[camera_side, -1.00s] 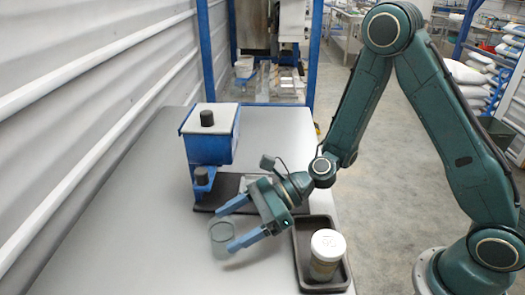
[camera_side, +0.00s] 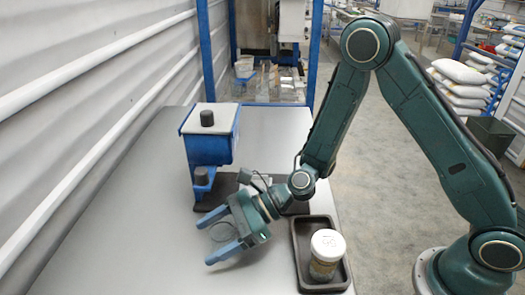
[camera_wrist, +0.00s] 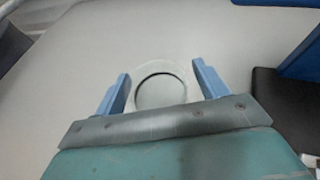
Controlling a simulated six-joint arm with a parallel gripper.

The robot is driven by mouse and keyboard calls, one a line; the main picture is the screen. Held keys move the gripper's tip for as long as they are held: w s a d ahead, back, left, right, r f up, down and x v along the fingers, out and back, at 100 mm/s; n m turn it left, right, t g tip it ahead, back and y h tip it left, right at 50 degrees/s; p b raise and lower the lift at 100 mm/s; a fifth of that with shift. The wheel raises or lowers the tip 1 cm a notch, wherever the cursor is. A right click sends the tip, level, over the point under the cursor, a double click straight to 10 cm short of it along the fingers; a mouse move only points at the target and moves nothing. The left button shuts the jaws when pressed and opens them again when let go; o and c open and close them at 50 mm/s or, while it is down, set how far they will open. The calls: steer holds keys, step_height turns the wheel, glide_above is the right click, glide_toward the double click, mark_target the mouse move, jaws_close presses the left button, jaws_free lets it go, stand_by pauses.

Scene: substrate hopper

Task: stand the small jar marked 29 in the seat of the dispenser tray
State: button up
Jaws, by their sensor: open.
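A small clear glass jar (camera_side: 222,231) stands on the grey table between the fingers of my gripper (camera_side: 205,240). In the wrist view its round rim (camera_wrist: 160,90) lies between the two blue fingers, with a gap on each side. My gripper is open and low around it. I see no readable number on this jar. A white-lidded jar (camera_side: 326,253) stands in a dark tray (camera_side: 298,250) at the right; its lid print is too small to read surely. The blue dispenser (camera_side: 209,140) has a dark base (camera_side: 207,205); my arm partly hides it, and no seat shows clearly.
The grey table (camera_side: 130,235) is clear to the left and front. The dispenser's dark base also shows at the right of the wrist view (camera_wrist: 285,115). A ribbed wall runs along the left. A blue frame stands at the back.

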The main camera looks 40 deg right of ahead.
steer(key=c, duration=1.2)
steer(key=shift+r, duration=0.2)
step_height(320, 180, up, 20)
steer(key=shift+f, duration=0.15)
stand_by(0.5)
